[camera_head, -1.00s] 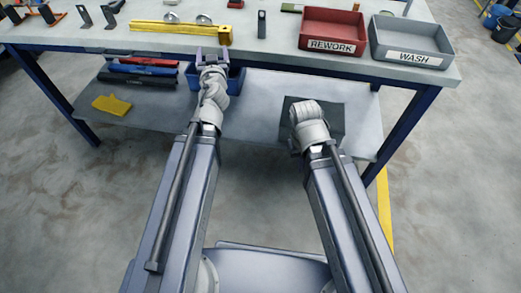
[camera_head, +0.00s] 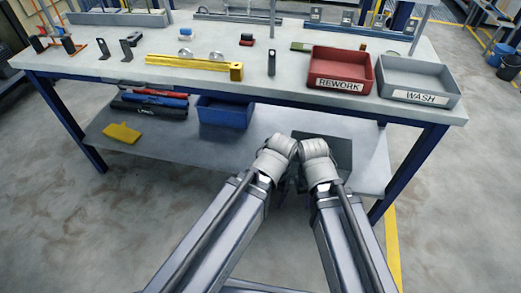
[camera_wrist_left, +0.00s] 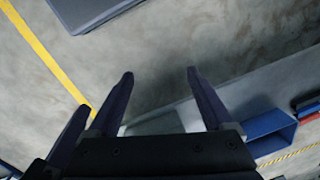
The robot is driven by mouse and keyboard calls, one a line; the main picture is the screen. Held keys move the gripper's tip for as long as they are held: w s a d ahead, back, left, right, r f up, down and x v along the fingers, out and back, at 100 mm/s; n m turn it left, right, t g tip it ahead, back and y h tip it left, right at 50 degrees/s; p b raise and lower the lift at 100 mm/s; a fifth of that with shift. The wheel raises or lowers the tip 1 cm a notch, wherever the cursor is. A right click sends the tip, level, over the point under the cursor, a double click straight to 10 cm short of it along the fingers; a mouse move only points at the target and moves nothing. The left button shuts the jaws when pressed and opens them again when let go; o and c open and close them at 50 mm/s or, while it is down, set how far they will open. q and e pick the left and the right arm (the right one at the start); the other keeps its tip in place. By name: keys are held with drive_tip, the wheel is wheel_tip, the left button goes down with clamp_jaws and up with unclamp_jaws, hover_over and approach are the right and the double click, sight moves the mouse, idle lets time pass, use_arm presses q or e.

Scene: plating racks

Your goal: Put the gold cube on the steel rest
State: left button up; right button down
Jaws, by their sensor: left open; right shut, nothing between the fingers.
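A gold block with a cube-like shape (camera_head: 236,71) sits on the bench at the right end of a long yellow-gold bar (camera_head: 188,63); I cannot tell whether they touch. Two small round silver pieces (camera_head: 184,52) lie behind the bar. I cannot tell which piece is the steel rest. My left gripper (camera_wrist_left: 160,76) is open and empty in the left wrist view, with floor beyond its fingers. My right gripper (camera_head: 314,151) is shut and empty, beside the left wrist, low in front of the bench. Its fingertips are mostly hidden in the head view.
A red REWORK bin (camera_head: 340,83) and a grey WASH bin (camera_head: 419,96) stand at the bench's right. A dark upright bracket (camera_head: 271,62) stands left of them. A blue bin (camera_head: 222,111) sits on the lower shelf. The bench's front middle is clear.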

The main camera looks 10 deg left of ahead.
use_arm(q)
drive_tip(key=w+a+n+t+y, duration=0.1)
drive_tip(key=w+a+n+t, duration=0.2)
drive_tip(key=w+a, duration=0.3)
drive_tip(key=n+t, duration=0.2)
drive_tip(key=t, duration=1.3)
approach(237, 71)
drive_tip(key=shift+h, duration=0.3)
drive_tip(key=w, duration=0.2)
drive_tip(key=w+a, duration=0.1)
drive_tip(key=w, duration=0.1)
drive_tip(key=w+a, duration=0.1)
drive_tip(key=w, duration=0.1)
drive_tip(key=shift+w+a+f+b, duration=0.15)
drive_tip(key=shift+w+b, duration=0.2)
drive_tip(key=shift+b, duration=0.05)
drive_tip(key=shift+w+d+m+h, duration=0.25)
drive_tip(key=shift+d+m+h, duration=0.3)
drive_tip(key=shift+m+h, duration=0.4)
drive_tip(key=shift+w, duration=1.4)
drive_tip(key=shift+w+a+r, duration=0.1)
drive_tip(key=shift+w+a, duration=0.05)
drive_tip(key=shift+w, duration=1.15)
drive_tip(key=shift+w+a+r, duration=0.1)
drive_tip(key=shift+w+a, duration=0.05)
drive_tip(key=shift+w, duration=1.15)
drive_tip(key=shift+s, duration=0.1)
clamp_jaws()
